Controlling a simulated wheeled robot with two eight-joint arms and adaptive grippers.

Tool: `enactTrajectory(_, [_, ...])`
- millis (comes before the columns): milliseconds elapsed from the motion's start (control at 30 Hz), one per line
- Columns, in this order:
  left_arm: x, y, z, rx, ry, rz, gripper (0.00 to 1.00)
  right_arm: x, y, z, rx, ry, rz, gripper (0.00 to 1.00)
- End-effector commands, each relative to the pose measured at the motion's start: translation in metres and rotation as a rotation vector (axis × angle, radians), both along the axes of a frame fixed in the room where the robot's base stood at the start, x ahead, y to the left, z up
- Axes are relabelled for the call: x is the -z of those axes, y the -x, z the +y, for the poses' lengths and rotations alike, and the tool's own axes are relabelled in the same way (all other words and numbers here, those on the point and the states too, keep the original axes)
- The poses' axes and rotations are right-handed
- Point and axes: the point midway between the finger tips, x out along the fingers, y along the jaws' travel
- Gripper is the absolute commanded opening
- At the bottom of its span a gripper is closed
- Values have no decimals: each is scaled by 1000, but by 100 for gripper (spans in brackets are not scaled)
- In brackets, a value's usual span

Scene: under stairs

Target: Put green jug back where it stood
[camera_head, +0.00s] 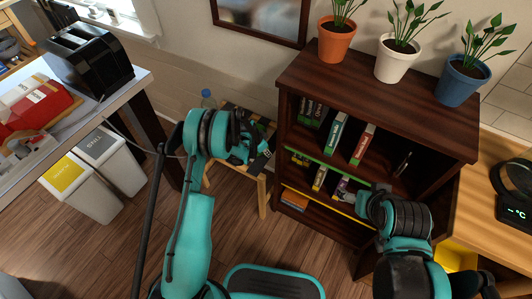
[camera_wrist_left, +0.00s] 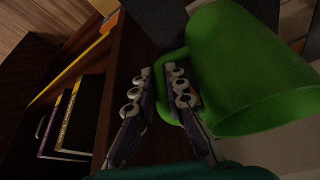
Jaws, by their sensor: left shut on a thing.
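The green jug (camera_wrist_left: 245,65) fills the right of the left wrist view, tilted in the picture. My left gripper (camera_wrist_left: 162,85) is shut on its handle, with a finger on each side. In the head view my left gripper (camera_head: 257,152) is over the small wooden stool (camera_head: 262,188), beside the bookcase. I cannot clearly make out the jug there; my wrist covers much of that spot. My right gripper (camera_head: 366,196) is in front of the bookcase's lower shelves; its fingers are too unclear to tell their state.
The dark bookcase (camera_head: 400,100) holds several books and bears three potted plants. A clear blue-capped bottle (camera_head: 208,99) stands behind my left arm. A table (camera_head: 125,82) with a black toaster (camera_head: 90,52) is at left, above white bins (camera_head: 82,188). A wooden desk (camera_head: 490,215) is at right.

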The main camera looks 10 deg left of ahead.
Motion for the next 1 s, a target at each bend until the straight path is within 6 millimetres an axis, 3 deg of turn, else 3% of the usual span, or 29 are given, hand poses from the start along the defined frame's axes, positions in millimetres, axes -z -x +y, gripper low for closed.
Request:
enactTrajectory(200, [2, 0, 0, 0, 1, -1, 0, -1, 0, 0, 0, 0, 0, 77])
enactTrajectory(233, [2, 0, 0, 0, 0, 0, 20, -1, 0, 0, 0, 0, 0, 77])
enactTrajectory(300, [2, 0, 0, 0, 0, 0, 33, -1, 0, 0, 0, 0, 0, 77])
enactTrajectory(667, [-3, 0, 0, 0, 0, 0, 33, -2, 0, 0, 0, 0, 0, 77])
enactTrajectory(1000, [-67, 20, 18, -1, 0, 0, 33, -29, 0, 0, 0, 0, 0, 77])
